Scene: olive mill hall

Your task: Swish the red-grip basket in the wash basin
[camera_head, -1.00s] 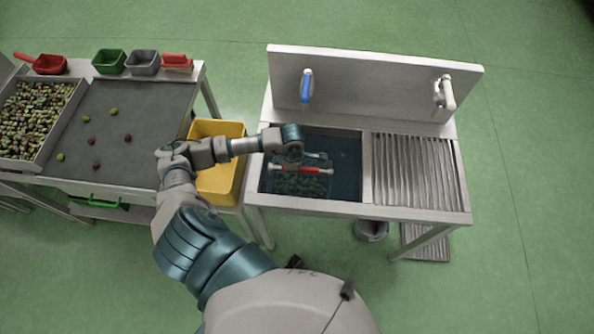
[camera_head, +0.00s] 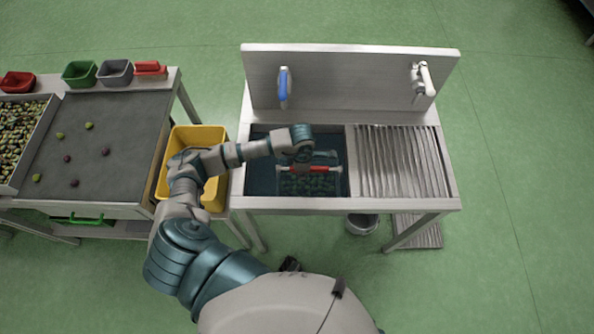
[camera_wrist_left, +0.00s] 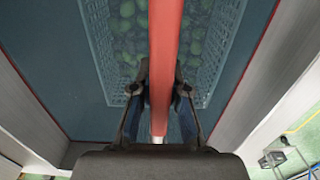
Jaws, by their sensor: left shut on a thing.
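The wash basin (camera_head: 261,180) is the left part of a steel sink unit and holds dark water. The basket (camera_head: 312,187), a mesh one with green olives inside, sits low in the basin near its right wall. Its red grip (camera_head: 324,170) runs across the top. My left gripper (camera_head: 303,163) comes from the left over the basin. In the left wrist view, its two fingers (camera_wrist_left: 160,92) are closed on either side of the red grip (camera_wrist_left: 165,40), with the mesh basket (camera_wrist_left: 205,45) below. My right gripper is not in view.
A ribbed drainboard (camera_head: 402,165) adjoins the basin on the right. A white tap (camera_head: 424,80) and a blue-handled item (camera_head: 284,85) are on the backsplash (camera_head: 350,75). A yellow crate (camera_head: 163,185) and a sorting table (camera_head: 95,145) with small tubs stand left.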

